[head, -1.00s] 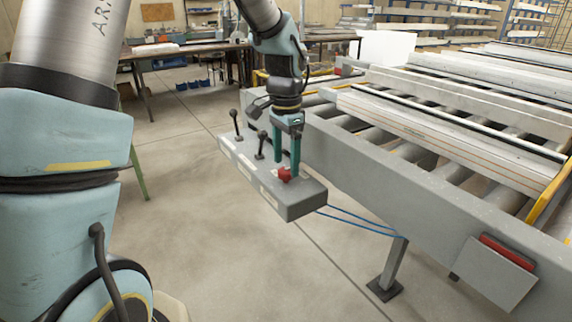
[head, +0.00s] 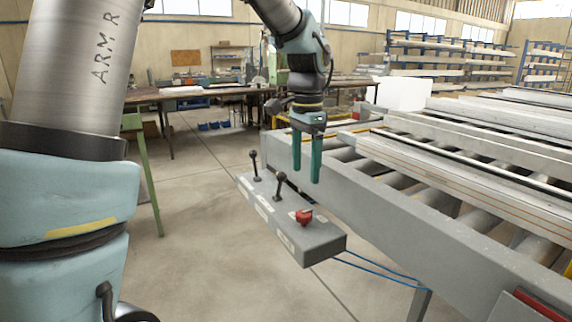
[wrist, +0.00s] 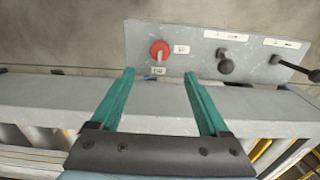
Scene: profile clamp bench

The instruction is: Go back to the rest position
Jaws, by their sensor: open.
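My gripper (head: 306,180) is open and empty, its two green fingers pointing down above the grey control box in the head view. In the wrist view the fingers (wrist: 160,85) stand apart, with nothing between them but the grey conveyor rail and the box edge beyond. The control box (head: 325,243) carries a red knob (head: 304,216) and two black levers (head: 280,185). The red knob also shows in the wrist view (wrist: 159,50), beyond the left fingertip and clear of the fingers.
The grey roller conveyor (head: 420,220) with long profiles (head: 450,165) lies right of the box. Blue cables (head: 375,268) run from the box to the conveyor. A workbench (head: 205,92) and racks (head: 440,60) stand behind. Open floor (head: 210,270) lies left of the box.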

